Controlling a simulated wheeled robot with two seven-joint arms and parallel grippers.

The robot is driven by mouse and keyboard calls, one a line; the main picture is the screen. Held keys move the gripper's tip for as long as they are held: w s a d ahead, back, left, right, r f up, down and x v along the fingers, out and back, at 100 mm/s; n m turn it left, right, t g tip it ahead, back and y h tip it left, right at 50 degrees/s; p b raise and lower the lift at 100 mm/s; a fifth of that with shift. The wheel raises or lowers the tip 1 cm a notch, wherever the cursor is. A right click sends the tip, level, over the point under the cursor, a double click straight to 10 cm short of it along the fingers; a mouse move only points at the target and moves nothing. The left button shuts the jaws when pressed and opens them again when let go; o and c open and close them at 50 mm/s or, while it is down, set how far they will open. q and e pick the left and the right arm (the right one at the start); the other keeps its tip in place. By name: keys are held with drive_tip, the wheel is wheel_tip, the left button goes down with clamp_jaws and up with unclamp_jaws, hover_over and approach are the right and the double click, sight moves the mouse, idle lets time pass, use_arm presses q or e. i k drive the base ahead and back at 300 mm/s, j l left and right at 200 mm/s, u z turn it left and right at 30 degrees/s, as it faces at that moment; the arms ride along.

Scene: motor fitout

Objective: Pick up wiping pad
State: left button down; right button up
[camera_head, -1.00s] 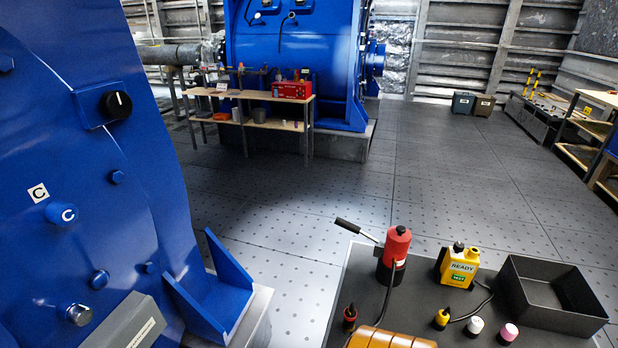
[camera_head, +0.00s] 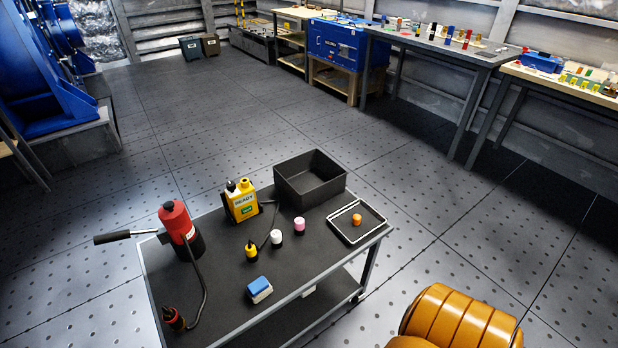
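The wiping pad looks to be the small block with a blue top and white base (camera_head: 259,289). It lies on the dark top of a wheeled cart (camera_head: 225,300), near the cart's front edge. Nothing touches it. An orange-brown ribbed part (camera_head: 460,325) at the bottom right looks like part of my own arm. Neither of my grippers shows in this view.
The cart also holds a red cylinder with a lever (camera_head: 178,226), a yellow READY unit (camera_head: 241,203), small yellow, white and pink-capped items, a black bin (camera_head: 311,180) and a tray (camera_head: 357,222) with an orange piece. Workbenches (camera_head: 440,55) line the back right. Open floor surrounds the cart.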

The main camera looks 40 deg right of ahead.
sight(260, 288)
drive_tip(key=z, duration=0.85)
